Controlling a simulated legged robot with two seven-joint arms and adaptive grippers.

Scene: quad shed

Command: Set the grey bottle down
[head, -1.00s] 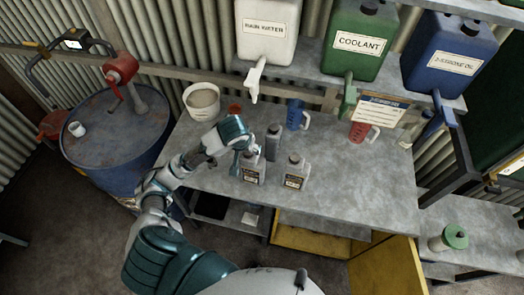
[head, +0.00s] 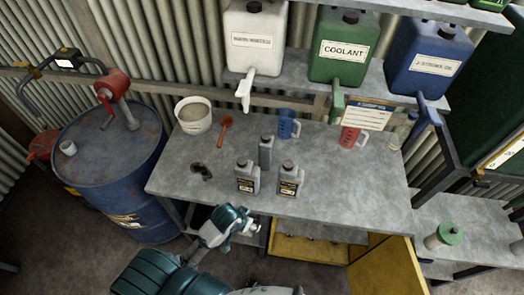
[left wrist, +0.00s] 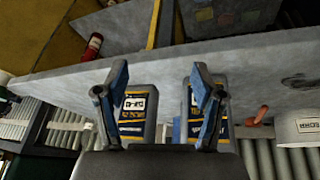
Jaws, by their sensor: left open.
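Three grey bottles stand upright on the workbench (head: 345,205) in the head view. Two squat ones with dark yellow-edged labels, a left one (head: 246,180) and a right one (head: 290,180), are near the front edge. A taller plain one (head: 266,150) is just behind them. My left gripper (head: 252,229) is in front of the bench edge, apart from the bottles, open and empty. In the left wrist view its spread fingers (left wrist: 158,90) partly cover the two labelled bottles, one at left (left wrist: 138,112) and one at right (left wrist: 190,105). My right gripper is not in view.
A white bucket (head: 194,116), red scoop (head: 226,127), blue jug (head: 288,124) and red jug (head: 350,137) stand along the bench back. A dark patch (head: 202,172) is at left. A blue drum (head: 110,155) stands left. The bench's right front is clear.

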